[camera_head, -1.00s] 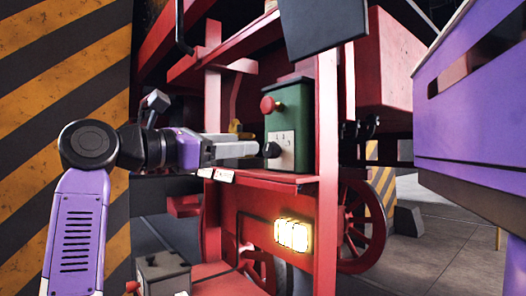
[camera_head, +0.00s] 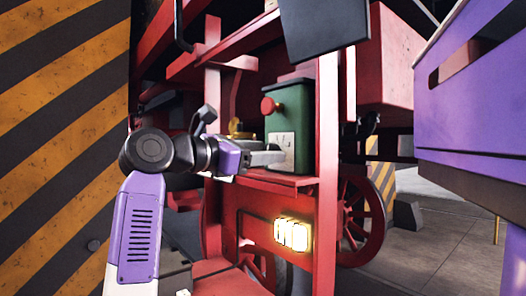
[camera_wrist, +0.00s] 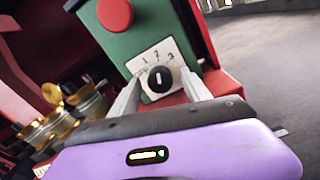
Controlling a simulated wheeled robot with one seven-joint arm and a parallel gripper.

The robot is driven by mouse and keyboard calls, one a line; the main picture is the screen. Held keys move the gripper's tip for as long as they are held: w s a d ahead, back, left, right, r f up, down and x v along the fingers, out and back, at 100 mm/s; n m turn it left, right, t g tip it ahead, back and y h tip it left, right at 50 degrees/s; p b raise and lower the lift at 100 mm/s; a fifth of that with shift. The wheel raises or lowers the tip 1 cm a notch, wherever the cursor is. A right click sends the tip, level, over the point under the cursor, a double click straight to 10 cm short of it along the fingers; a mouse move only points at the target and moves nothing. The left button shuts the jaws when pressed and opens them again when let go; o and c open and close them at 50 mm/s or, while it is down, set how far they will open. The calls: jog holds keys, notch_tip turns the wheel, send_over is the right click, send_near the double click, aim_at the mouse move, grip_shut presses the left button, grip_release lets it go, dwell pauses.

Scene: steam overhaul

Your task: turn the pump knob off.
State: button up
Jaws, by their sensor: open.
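The pump knob (camera_wrist: 160,79) is a round black dial with a pale pointer mark, on a white plate (camera_wrist: 166,55) numbered 1, 2, 3. The plate is on the front of a green box (camera_head: 290,112) with a red button (camera_head: 269,106); the button also shows in the wrist view (camera_wrist: 115,13). My gripper (camera_wrist: 161,84) is open, with one finger on each side of the knob. I cannot tell whether the fingers touch it. In the head view my gripper (camera_head: 268,157) is at the plate and hides the knob.
The green box stands on a red shelf (camera_head: 285,181) beside a red upright post (camera_head: 328,130). Brass fittings (camera_wrist: 60,118) are left of the box. A dark panel (camera_head: 322,28) hangs above. A purple structure (camera_head: 470,120) is at right, and a striped wall (camera_head: 60,120) at left.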

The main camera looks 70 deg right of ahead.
grip_shut()
jog(key=shift+w+n+y, duration=0.15)
jog(key=shift+n+y, duration=0.25)
jog(key=shift+n, duration=7.3)
jog(key=shift+d, duration=0.1)
grip_release()
